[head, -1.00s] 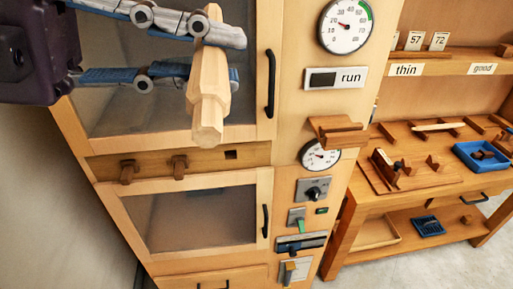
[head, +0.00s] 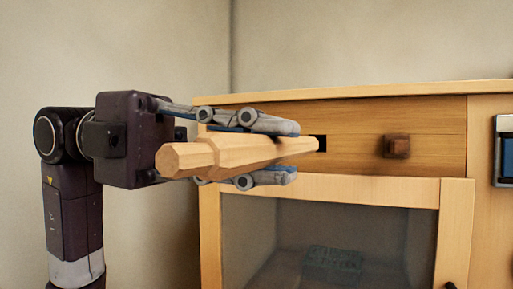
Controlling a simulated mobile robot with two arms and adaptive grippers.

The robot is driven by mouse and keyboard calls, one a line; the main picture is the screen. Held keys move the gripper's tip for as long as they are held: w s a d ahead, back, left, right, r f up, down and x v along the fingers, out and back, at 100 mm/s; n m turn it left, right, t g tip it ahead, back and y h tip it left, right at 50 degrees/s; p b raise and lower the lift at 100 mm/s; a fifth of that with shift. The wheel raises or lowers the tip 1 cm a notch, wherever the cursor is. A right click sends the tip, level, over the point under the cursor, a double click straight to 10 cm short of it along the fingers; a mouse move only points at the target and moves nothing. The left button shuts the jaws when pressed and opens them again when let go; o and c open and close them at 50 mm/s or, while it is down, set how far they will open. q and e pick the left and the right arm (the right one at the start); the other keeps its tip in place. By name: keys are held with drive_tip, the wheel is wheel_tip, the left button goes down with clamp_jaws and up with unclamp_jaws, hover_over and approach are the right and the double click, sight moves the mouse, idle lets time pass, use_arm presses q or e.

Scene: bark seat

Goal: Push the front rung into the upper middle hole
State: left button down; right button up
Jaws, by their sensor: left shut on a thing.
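The front rung (head: 215,157) is a pale faceted wooden bar with a thicker collar and a tapering far end. My left gripper (head: 287,152) is shut on it, one finger above and one below. The rung lies roughly level, its thin end pointing right toward the cabinet's upper board. The upper middle hole (head: 322,142) is a small dark square in that board, partly covered by the rung's tip. I cannot tell whether the tip is inside the hole or just in front of it. My right gripper is out of view.
A dark brown square peg end (head: 396,146) sticks out of the upper board, right of the hole. Below is a cabinet door with a glass pane (head: 340,240). Plain wall stands behind and left.

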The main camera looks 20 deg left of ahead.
sight(294, 146)
use_arm(q)
drive_tip(key=shift+w+p, duration=0.3)
drive_tip(key=shift+w, duration=0.9)
drive_tip(key=shift+w, duration=0.55)
drive_tip(key=shift+w+p, duration=0.45)
drive_tip(key=shift+w, duration=0.55)
drive_tip(key=shift+w, duration=0.6)
idle(0.4)
drive_tip(key=shift+w+d+p, duration=0.1)
drive_tip(key=shift+w+p, duration=1.55)
drive_tip(key=shift+w, duration=0.95)
drive_tip(key=c, duration=1.7)
unclamp_jaws()
drive_tip(key=shift+c, duration=0.2)
